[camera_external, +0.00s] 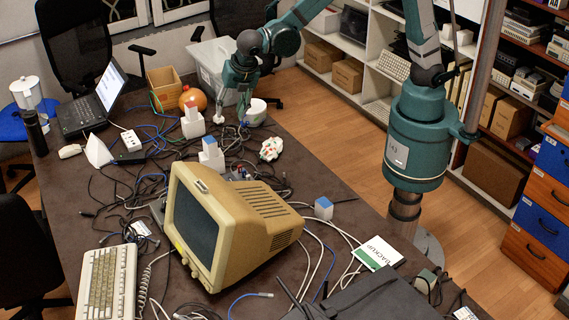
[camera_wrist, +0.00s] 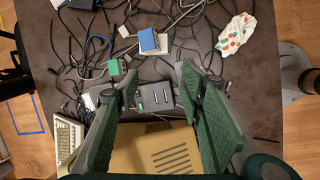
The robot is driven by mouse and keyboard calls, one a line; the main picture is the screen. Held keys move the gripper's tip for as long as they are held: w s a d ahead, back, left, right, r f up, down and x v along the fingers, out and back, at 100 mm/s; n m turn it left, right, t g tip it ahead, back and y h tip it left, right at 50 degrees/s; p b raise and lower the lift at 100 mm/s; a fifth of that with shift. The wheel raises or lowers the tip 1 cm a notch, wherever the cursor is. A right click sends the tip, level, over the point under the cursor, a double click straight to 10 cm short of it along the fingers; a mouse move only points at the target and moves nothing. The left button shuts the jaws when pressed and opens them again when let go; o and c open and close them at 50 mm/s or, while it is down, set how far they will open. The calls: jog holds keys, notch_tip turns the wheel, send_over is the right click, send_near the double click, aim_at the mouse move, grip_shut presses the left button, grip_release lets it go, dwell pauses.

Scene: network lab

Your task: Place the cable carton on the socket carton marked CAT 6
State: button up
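Several small cartons stand on the dark table, their print too small to read, so I cannot tell which is the cable carton or the socket carton marked CAT 6. One white carton with reddish marks (camera_external: 192,124) is towards the back. A white and blue carton (camera_external: 211,154) stands behind the monitor; a blue and white carton, probably the same, is in the wrist view (camera_wrist: 149,42). Another blue-topped carton (camera_external: 323,208) is right of the monitor. My gripper (camera_external: 242,106) is above the far part of the table. Its fingers are apart and empty in the wrist view (camera_wrist: 158,85).
A beige monitor (camera_external: 250,215) fills the table's middle. Many loose cables cover the table. A laptop (camera_external: 92,103), an orange round object (camera_external: 193,98) and a keyboard (camera_external: 107,284) take up more room.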

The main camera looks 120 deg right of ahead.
jog(key=s+a+r+m+t+y, duration=0.1)
jog(key=s+a+r+m, duration=0.4)
jog(key=s, duration=0.3)
jog(key=s+a+r+m+t+y, duration=0.1)
jog(key=s+a+r+m+t, duration=0.1)
jog(key=s+a+r, duration=0.5)
jog(key=s+a+f+m+t+y, duration=0.1)
jog(key=s+a+m, duration=0.3)
jog(key=s, duration=0.5)
jog(key=s+a+f+m+t+y, duration=0.1)
jog(key=s+a+m, duration=0.3)
jog(key=s, duration=0.5)
jog(key=shift+s+a+t, duration=0.15)
jog(key=shift+a+t, duration=0.25)
jog(key=shift+a, duration=0.4)
jog(key=shift+f, duration=0.15)
